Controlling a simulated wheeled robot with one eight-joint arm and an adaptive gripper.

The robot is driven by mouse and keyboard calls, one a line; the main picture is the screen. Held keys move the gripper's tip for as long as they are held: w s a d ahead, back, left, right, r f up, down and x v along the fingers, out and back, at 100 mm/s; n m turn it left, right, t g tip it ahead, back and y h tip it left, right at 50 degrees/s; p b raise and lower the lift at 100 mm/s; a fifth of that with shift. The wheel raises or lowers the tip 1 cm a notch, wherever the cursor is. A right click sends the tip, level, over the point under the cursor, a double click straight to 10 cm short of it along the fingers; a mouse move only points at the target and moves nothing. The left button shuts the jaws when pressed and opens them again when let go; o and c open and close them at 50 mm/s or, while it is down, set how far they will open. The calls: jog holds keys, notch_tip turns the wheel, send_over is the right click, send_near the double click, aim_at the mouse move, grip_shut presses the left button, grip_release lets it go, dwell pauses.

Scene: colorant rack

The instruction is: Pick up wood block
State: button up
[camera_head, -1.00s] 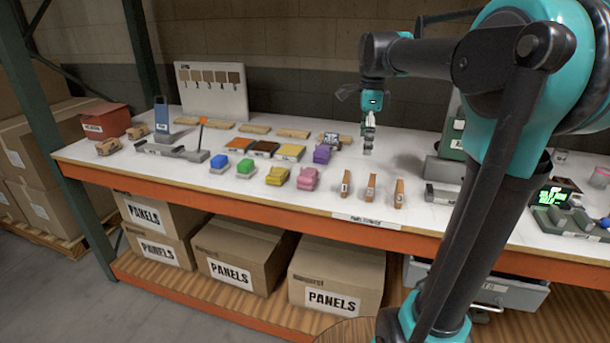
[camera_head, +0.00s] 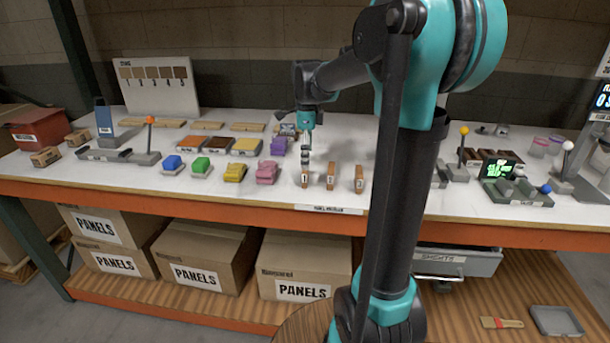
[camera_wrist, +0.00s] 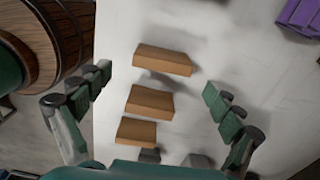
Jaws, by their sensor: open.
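Three small brown wood blocks stand in a row near the front edge of the white table: the left block (camera_head: 304,179), the middle block (camera_head: 331,178) and the right block (camera_head: 359,181). My gripper (camera_head: 306,157) is just above or behind the left block in the head view; the exact gap is unclear. In the wrist view, my gripper (camera_wrist: 158,85) is open and empty, its fingers spread on either side of the row. The three blocks show there as the upper (camera_wrist: 163,60), middle (camera_wrist: 150,101) and lower one (camera_wrist: 136,132).
A pink piece (camera_head: 266,173) and a purple piece (camera_head: 279,146) stand left of the blocks. Yellow, green and blue pieces lie farther left. A green device with a lit screen (camera_head: 490,170) is at the right. A sample board (camera_head: 157,84) stands at the back.

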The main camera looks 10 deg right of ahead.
jog(key=shift+w+f, duration=0.15)
jog(key=shift+f, duration=2.55)
jog(key=shift+c, duration=0.2)
jog(key=c, duration=1.2)
